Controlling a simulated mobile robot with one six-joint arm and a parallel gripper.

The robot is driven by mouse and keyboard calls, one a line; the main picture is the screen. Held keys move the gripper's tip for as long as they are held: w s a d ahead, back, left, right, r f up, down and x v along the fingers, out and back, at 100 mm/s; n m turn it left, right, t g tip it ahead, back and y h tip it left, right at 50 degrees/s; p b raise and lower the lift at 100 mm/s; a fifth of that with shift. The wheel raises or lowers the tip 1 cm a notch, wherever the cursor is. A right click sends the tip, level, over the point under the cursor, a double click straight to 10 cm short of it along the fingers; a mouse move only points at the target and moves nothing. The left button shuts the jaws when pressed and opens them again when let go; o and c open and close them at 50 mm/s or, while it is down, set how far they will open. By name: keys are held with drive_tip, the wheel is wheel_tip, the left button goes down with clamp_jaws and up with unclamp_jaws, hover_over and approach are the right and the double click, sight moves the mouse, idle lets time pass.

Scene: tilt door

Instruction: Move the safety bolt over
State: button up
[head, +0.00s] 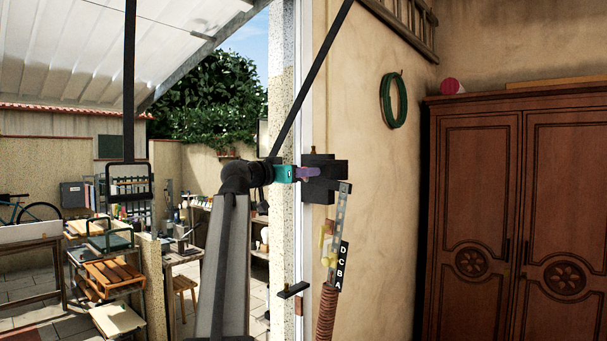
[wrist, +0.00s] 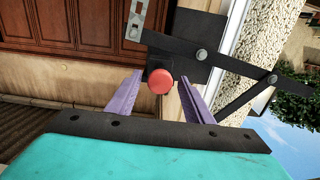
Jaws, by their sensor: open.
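A round red knob (wrist: 160,80) shows in the wrist view in front of a black plate (wrist: 187,42) on the door post. I cannot tell for sure that this knob belongs to the safety bolt. My gripper (wrist: 157,84) is open, its two purple fingers apart with the knob appearing between their tips. A gap shows on both sides of the knob; its depth between the fingers is unclear. In the head view my gripper (head: 306,174) is at the black block (head: 326,188) on the post, and the knob is hidden there.
A perforated metal strip (head: 341,210) hangs below the block, beside a plate lettered D C B A (head: 338,266). Black bars (wrist: 228,66) run from the plate in the wrist view. A wooden wardrobe (head: 478,200) stands right; a cluttered yard lies left.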

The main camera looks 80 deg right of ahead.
drive_tip(key=b+v, duration=0.3)
drive_tip(key=v, duration=1)
drive_tip(key=shift+w+a+f, duration=0.1)
drive_tip(key=shift+w, duration=0.05)
